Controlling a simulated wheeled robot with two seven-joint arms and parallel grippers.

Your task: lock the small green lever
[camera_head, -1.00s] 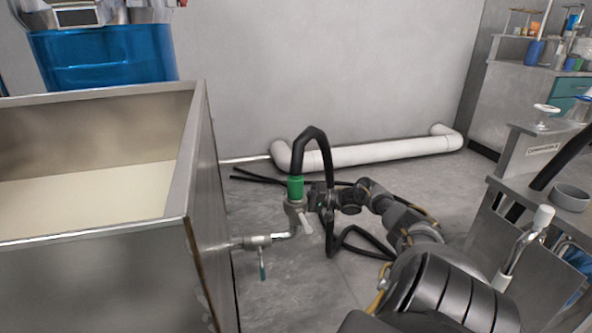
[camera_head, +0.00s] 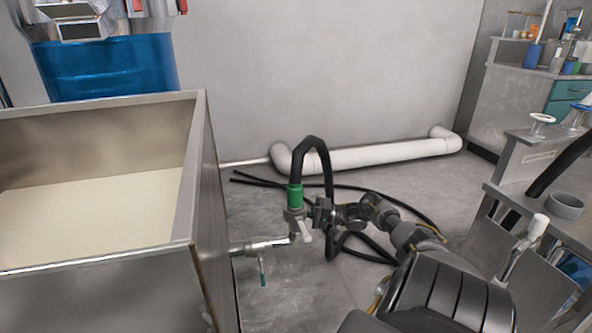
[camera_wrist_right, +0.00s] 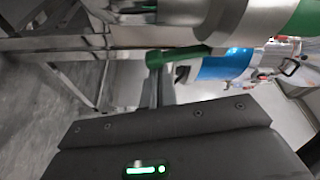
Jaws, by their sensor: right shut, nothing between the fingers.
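My right gripper (camera_head: 318,213) is close beside this fitting, to the right of and above the green lever. It is shut and empty. In the right wrist view, a dark green part (camera_wrist_right: 160,57) shows just beyond my right gripper's fingers (camera_wrist_right: 157,92); I cannot tell whether it is the lever. My left gripper is out of view.
The steel tank (camera_head: 215,170) fills the left, with a blue drum (camera_head: 105,65) behind it. The black hose (camera_head: 329,170) loops behind my right gripper. A white pipe (camera_head: 385,153) runs along the wall. A metal bench (camera_head: 500,207) stands at the right.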

